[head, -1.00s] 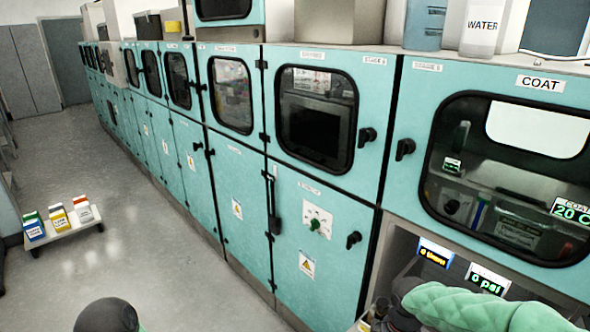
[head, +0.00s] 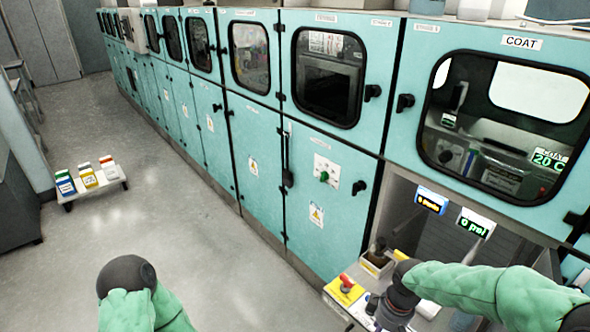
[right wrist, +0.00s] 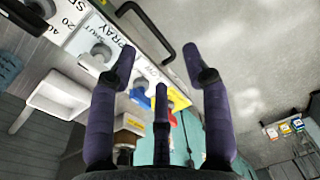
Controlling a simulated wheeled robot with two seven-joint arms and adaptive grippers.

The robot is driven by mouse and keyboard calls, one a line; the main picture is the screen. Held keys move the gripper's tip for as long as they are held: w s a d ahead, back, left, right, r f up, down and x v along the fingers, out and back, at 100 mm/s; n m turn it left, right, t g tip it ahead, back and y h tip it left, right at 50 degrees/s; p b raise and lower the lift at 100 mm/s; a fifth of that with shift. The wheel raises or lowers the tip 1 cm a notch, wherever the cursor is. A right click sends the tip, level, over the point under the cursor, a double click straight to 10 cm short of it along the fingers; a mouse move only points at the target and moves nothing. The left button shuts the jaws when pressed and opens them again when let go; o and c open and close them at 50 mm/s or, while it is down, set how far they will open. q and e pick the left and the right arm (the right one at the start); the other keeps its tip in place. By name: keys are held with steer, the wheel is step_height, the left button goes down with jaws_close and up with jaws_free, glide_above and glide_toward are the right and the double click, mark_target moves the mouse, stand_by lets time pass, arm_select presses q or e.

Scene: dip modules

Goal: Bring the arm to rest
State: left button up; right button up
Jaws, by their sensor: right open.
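My right arm (head: 475,290), in a green sleeve, comes in from the lower right of the head view, in front of the open bay under the COAT cabinet. Its dark wrist hangs over a control panel (head: 352,291). In the right wrist view my right gripper (right wrist: 160,75) has its dark purple fingers spread wide with nothing between them. My left arm (head: 140,308) shows at the bottom left of the head view with a dark rounded joint. My left gripper is out of the picture.
The teal cabinet row (head: 262,185) runs along the right. A red button (head: 346,284) and a brown-handled tool in a small holder (head: 376,262) sit beside my right arm. The floor (head: 190,225) between is clear.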

steer(key=s+a+f+m+y, duration=0.1)
steer(key=s+a+f+m, duration=0.2)
steer(key=f, duration=0.5)
steer(key=s+a+f+m+y, duration=0.1)
steer(key=s+a+f+m, duration=0.2)
steer(key=s+a+f, duration=0.2)
steer(key=s+a+f+m+y, duration=0.1)
steer(key=s+a+f+m, duration=0.2)
steer(key=f, duration=0.8)
steer(key=shift+s+a+m+p, duration=0.3)
steer(key=shift+s+a+p, duration=0.15)
steer(key=shift+a, duration=0.2)
